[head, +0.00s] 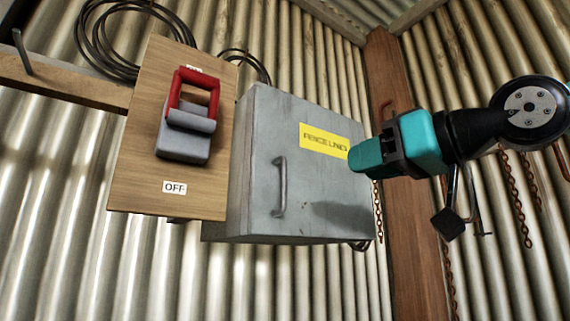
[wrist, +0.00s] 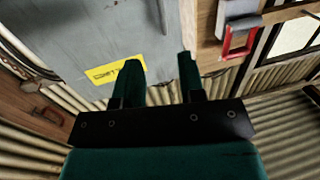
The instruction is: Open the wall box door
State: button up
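The grey wall box (head: 245,165) hangs on the corrugated wall in the middle of the head view. Its door (head: 325,185) is shut, with a yellow label (head: 323,140) at the upper right and a vertical bar handle (head: 281,187) near the left edge. My teal gripper (head: 357,158) is in front of the door's right side, apart from the handle. In the wrist view my gripper (wrist: 158,65) has its two fingers spread with nothing between them. The door (wrist: 85,35) and part of the handle (wrist: 163,15) show beyond the fingers.
A wooden board (head: 135,165) left of the box carries a switch with a red lever (head: 193,92) raised and an OFF label below. A wooden post (head: 400,200) and hanging rusty chains (head: 515,195) stand right. Coiled black cable (head: 100,45) hangs above the board.

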aim_at(284, 202)
jog(key=p+x, duration=0.2)
jog(key=x, duration=0.3)
jog(key=r+p+x, duration=0.1)
jog(key=p+x, duration=0.2)
jog(key=x, duration=0.2)
jog(key=p+x, duration=0.2)
jog(key=x, duration=0.4)
jog(key=shift+r, duration=0.2)
jog(key=shift+w+a+f+p, duration=0.1)
jog(key=shift+w+a+p, duration=0.3)
jog(key=shift+a, duration=0.05)
grip_shut()
